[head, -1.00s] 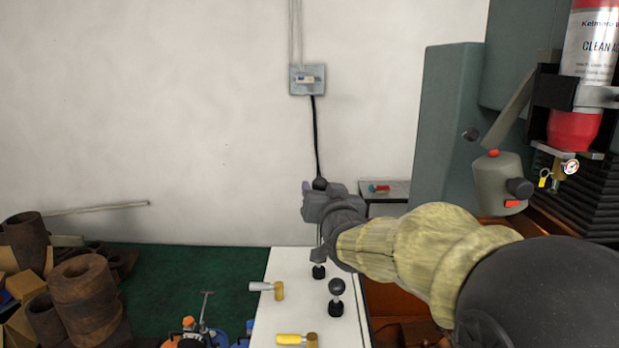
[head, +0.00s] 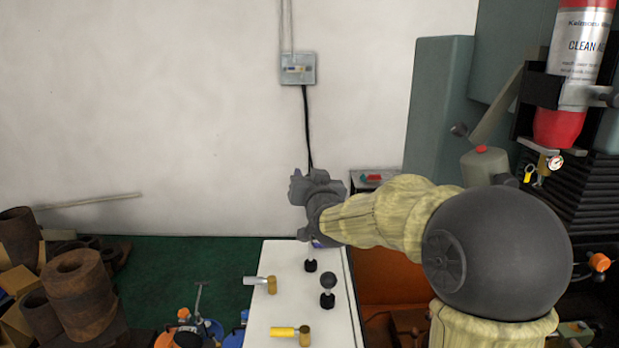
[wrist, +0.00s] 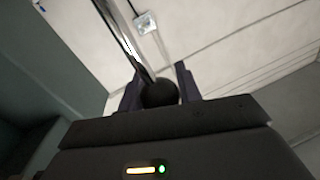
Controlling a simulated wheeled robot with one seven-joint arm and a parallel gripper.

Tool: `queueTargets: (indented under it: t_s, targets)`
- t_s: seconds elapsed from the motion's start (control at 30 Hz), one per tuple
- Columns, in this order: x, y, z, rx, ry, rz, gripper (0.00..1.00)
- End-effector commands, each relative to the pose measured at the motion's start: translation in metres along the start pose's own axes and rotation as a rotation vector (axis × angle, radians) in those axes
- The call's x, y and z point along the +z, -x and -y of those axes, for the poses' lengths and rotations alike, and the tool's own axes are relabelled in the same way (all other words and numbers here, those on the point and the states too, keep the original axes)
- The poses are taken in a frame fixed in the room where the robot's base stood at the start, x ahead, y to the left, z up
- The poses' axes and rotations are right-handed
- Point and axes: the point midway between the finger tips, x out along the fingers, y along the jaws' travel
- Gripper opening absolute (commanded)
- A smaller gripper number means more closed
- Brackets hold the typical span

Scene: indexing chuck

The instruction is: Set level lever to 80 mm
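A round black knob (wrist: 160,93) on a bright metal rod (wrist: 134,50) shows in the wrist view. The rod runs from the knob to the upper left. My gripper (wrist: 159,82) has one dark finger on each side of the knob, and the knob fills the gap between them. In the head view my gripper (head: 312,192) is above the far part of the white table top, in front of the wall. The knob in its fingers cannot be made out there. No scale or millimetre marking is readable in either view.
Two short black-knobbed levers stand on the white top (head: 290,310): a far one (head: 310,258) and a near one (head: 328,284). The green machine (head: 437,110) stands right; rusty pipes (head: 80,290) lie left.

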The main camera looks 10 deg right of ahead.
Motion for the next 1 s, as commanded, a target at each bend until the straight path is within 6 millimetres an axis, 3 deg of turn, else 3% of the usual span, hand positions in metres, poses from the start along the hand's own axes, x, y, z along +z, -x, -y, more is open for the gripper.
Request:
queueTargets:
  t_s: [0.03, 0.1, 0.37, 1.0]
  targets:
    - [0.000, 0.000, 0.000, 0.000, 0.000, 0.000, 0.14]
    - [0.000, 0.000, 0.000, 0.000, 0.000, 0.000, 0.00]
    - [0.007, 0.000, -0.001, 0.000, 0.000, 0.001, 0.00]
    - [0.069, 0.000, -0.013, 0.000, 0.000, 0.001, 0.00]
